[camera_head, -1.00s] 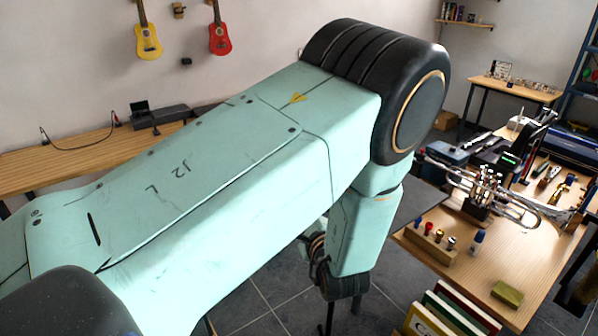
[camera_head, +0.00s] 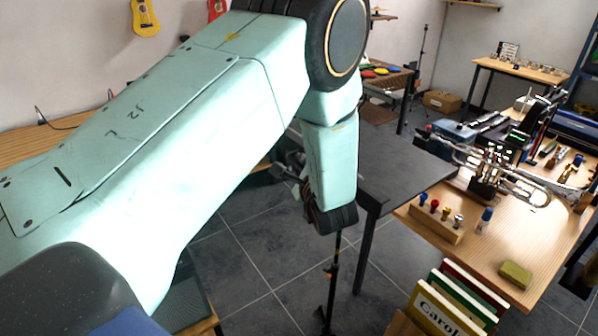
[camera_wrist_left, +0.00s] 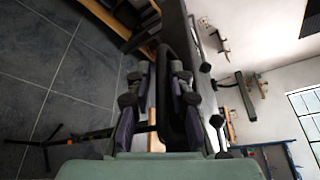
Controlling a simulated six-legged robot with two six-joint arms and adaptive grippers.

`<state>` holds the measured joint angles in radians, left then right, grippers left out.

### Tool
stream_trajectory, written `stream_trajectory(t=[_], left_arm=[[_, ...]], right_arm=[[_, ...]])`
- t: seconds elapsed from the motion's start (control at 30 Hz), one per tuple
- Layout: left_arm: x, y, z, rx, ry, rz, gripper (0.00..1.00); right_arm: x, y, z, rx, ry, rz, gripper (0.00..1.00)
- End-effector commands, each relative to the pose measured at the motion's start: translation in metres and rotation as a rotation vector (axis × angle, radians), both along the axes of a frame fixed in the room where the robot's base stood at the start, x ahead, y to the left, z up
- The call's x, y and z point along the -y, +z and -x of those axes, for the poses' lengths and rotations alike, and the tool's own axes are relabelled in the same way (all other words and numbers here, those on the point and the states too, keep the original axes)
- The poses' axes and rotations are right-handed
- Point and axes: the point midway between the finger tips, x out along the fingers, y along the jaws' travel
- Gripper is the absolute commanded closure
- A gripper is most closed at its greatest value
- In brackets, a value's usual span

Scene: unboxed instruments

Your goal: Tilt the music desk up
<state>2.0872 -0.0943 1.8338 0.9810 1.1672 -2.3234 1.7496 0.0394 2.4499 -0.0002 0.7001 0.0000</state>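The music stand's thin pole (camera_head: 333,275) stands on the floor below my left forearm in the head view. In the left wrist view, which is turned on its side, its pole and legs (camera_wrist_left: 60,140) lie at the left. A black edge-on plate (camera_wrist_left: 166,110), apparently the music desk, lies between the fingers of my left gripper (camera_wrist_left: 165,75). The fingers are apart, one on each side of it; whether they touch it I cannot tell. In the head view my left arm hides the desk and most of the left gripper (camera_head: 288,165). My right gripper is not in view.
A dark grey table (camera_head: 405,170) stands just right of the stand. A wooden table (camera_head: 470,265) with a trumpet (camera_head: 510,180) and small items is farther right. Books (camera_head: 450,300) stand in front. A wooden bench (camera_head: 30,170) runs along the left wall.

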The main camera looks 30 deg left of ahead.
Motion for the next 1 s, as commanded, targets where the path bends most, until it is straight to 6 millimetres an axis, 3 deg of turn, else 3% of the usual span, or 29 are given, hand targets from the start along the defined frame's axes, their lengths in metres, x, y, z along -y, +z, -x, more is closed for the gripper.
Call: stream_trajectory(t=[0.33,0.6,1.0], left_arm=[[-0.0029,0.0005,-0.0028,0.000,0.000,0.000,0.79],[-0.0026,0.0002,-0.0025,0.000,0.000,0.000,1.00],[-0.0020,0.0008,-0.0030,0.000,-0.002,-0.001,1.00]], right_arm=[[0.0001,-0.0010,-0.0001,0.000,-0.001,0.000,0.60],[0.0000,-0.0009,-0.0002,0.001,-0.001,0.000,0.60],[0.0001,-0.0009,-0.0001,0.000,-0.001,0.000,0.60]])
